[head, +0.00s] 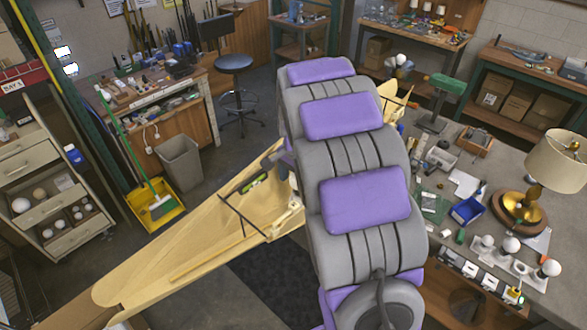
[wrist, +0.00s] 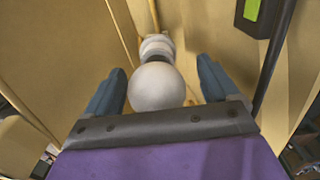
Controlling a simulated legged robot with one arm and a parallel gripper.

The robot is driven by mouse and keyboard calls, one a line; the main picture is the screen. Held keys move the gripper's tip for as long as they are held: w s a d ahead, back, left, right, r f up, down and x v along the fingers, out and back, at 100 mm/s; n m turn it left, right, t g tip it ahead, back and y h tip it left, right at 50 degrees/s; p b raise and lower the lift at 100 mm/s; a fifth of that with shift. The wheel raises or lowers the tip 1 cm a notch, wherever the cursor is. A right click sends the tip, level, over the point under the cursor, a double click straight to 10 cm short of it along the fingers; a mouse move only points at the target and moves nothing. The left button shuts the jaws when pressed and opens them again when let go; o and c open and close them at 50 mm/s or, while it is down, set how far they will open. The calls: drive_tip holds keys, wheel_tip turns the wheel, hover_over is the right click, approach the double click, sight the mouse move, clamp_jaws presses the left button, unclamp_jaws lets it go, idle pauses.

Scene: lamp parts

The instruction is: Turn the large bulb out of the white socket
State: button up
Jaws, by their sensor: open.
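In the wrist view a large round white bulb (wrist: 157,87) sits on a white socket (wrist: 156,44), which shows behind it against pale wood. My gripper (wrist: 160,85) is open, with one blue-grey finger on each side of the bulb. A gap shows between the bulb and each finger. The bulb's lower edge is near the dark bar at the base of the fingers; I cannot tell if they touch. In the head view my arm hides my gripper and the bulb it surrounds.
A long pale wooden hull (head: 190,240) runs under my arm. A black box with a green label (wrist: 252,12) is at the wrist view's upper right. A bench at right holds a lamp (head: 560,160) and several white bulbs (head: 511,245). A grey bin (head: 180,162) stands left.

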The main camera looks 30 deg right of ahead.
drive_tip(key=shift+d+f, duration=0.9)
drive_tip(key=shift+d, duration=0.2)
drive_tip(key=shift+a+r, duration=0.1)
drive_tip(key=shift+a, duration=1)
drive_tip(key=c, duration=0.3)
drive_tip(key=shift+d, duration=0.1)
drive_tip(key=c, duration=0.3)
drive_tip(key=shift+d, duration=0.5)
drive_tip(key=c, duration=0.3)
drive_tip(key=shift+o, duration=1.3)
drive_tip(key=c, duration=0.3)
drive_tip(key=n, duration=0.5)
drive_tip(key=shift+a, duration=0.15)
drive_tip(key=shift+n, duration=1)
